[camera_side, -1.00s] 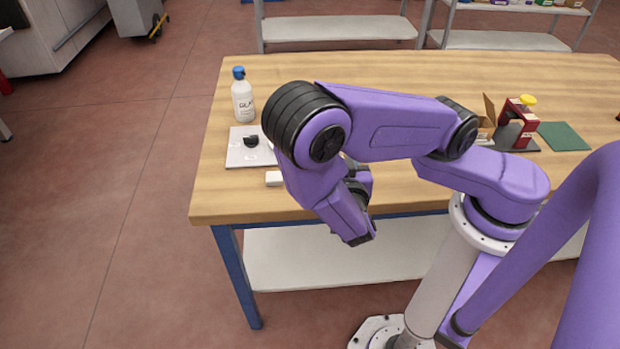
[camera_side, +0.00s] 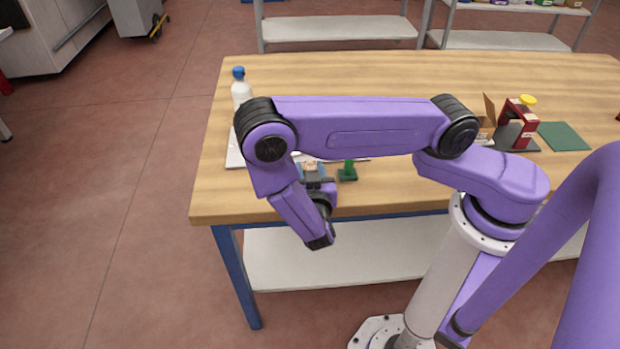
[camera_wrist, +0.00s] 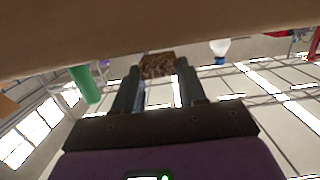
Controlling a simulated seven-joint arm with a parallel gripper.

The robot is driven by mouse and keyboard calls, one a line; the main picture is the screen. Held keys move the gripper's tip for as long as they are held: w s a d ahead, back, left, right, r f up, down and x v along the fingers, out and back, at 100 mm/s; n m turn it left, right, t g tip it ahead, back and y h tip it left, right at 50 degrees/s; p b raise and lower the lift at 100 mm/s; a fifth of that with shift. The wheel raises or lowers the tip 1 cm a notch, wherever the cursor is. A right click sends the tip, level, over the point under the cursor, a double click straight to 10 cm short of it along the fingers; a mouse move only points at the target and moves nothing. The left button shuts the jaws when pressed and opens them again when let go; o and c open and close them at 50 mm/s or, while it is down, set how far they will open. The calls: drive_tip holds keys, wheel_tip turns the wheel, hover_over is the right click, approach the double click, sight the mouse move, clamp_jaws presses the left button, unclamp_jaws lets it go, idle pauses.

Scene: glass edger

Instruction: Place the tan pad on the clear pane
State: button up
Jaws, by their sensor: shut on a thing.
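In the wrist view a brown speckled pad (camera_wrist: 157,66), which I take for the tan pad, sits between the fingertips of my gripper (camera_wrist: 158,70). My gripper is shut on it. In the side view my gripper (camera_side: 316,172) is low over the front left part of the table, with a small tan patch at its tips. A green stand (camera_side: 347,172) is just right of it. A thin pale edge (camera_side: 352,160) shows behind the stand; I cannot tell whether it is the clear pane.
A white bottle (camera_side: 241,92) with a blue cap stands at the table's left, partly behind my arm. A pale plate (camera_side: 234,152) is mostly hidden by my arm. A red device (camera_side: 517,122) and a green mat (camera_side: 563,136) are at the right. The table's back middle is clear.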

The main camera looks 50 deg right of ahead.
drive_tip(key=shift+f, duration=1.3)
drive_tip(key=shift+f, duration=0.15)
drive_tip(key=o, duration=1)
drive_tip(key=v, duration=1.7)
drive_tip(key=shift+a+f, duration=0.25)
drive_tip(key=shift+a, duration=0.05)
